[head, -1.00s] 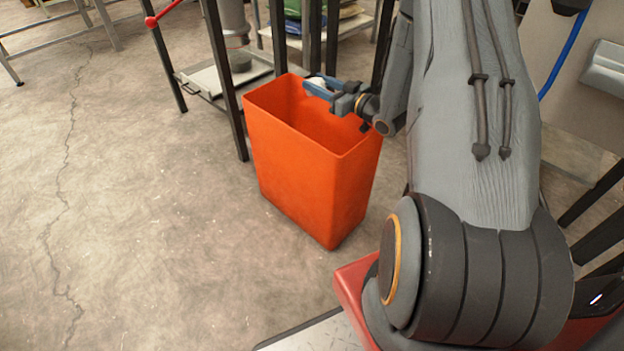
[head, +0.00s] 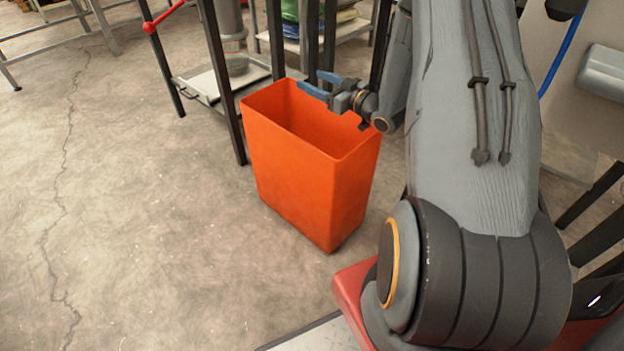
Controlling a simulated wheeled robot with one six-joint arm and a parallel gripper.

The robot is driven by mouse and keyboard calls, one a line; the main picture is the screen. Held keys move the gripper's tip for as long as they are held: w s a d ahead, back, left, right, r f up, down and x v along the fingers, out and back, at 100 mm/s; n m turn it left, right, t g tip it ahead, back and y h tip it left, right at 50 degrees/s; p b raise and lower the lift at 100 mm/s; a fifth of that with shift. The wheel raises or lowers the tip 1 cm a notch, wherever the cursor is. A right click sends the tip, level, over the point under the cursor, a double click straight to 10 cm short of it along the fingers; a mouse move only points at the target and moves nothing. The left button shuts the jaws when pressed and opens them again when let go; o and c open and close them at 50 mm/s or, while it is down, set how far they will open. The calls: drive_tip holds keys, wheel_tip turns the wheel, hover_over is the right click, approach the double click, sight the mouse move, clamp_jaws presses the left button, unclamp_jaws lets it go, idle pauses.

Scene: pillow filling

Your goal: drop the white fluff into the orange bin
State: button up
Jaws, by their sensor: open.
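The orange bin (head: 305,185) stands upright on the floor in the middle of the head view, its open top facing up. My gripper (head: 320,83) is over the far right part of the bin's opening, its blue fingers spread apart and empty. The white fluff does not show in the head view now. The bottom of the bin's inside is hidden by its near wall.
A metal stand with dark legs and a flat tray (head: 225,77) is behind the bin. The cracked concrete floor (head: 150,230) to the left is clear.

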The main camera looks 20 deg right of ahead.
wheel_tip(320, 180, up, 8)
drive_tip(key=p, duration=0.1)
drive_tip(key=shift+f, duration=0.25)
